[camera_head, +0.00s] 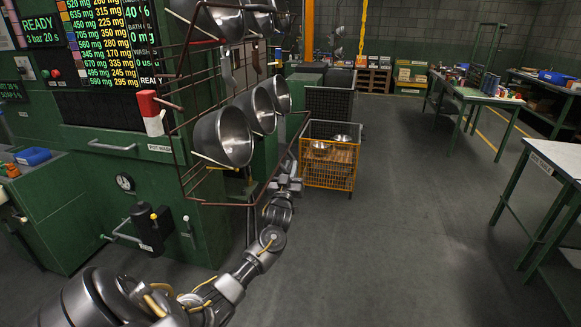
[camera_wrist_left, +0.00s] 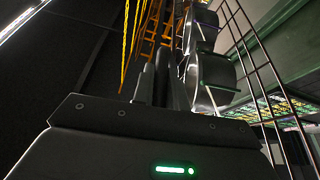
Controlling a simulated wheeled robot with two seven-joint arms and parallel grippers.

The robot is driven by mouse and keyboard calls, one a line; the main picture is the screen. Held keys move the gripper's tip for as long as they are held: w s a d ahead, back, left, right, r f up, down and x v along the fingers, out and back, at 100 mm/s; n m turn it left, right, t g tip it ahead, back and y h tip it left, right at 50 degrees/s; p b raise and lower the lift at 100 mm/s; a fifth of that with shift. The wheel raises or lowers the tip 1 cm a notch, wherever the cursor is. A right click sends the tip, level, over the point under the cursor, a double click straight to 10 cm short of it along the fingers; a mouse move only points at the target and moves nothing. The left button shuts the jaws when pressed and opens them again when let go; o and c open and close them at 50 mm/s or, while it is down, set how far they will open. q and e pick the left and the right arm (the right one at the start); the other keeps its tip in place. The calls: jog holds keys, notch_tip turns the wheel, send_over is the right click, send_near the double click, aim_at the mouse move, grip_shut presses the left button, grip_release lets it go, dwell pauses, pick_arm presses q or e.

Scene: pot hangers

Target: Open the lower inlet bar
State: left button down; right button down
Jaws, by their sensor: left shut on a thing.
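A wire hanger rack (camera_head: 172,130) stands beside the green machine and holds several steel pots (camera_head: 224,136). A thin dark-red lower bar (camera_head: 303,126) sticks out from the rack's lower right side, towards the yellow cart. My left gripper (camera_head: 291,165) is at this bar, low and to the right of the pots, and is shut on it. The exact grip is small and partly hidden by my wrist. In the left wrist view, the dark fingers (camera_wrist_left: 158,80) are close together, with pots (camera_wrist_left: 208,75) just beyond them. My right gripper is out of view.
A yellow mesh cart (camera_head: 328,175) with steel bowls stands just behind and right of my left gripper. Green tables (camera_head: 478,95) stand at the right. The middle floor (camera_head: 400,200) is clear.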

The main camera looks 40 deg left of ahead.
pick_arm(q)
jog(key=shift+a+f+m+t+h+b, duration=0.1)
jog(key=shift+f+m+t+h+b, duration=0.25)
jog(key=shift+f+m, duration=0.4)
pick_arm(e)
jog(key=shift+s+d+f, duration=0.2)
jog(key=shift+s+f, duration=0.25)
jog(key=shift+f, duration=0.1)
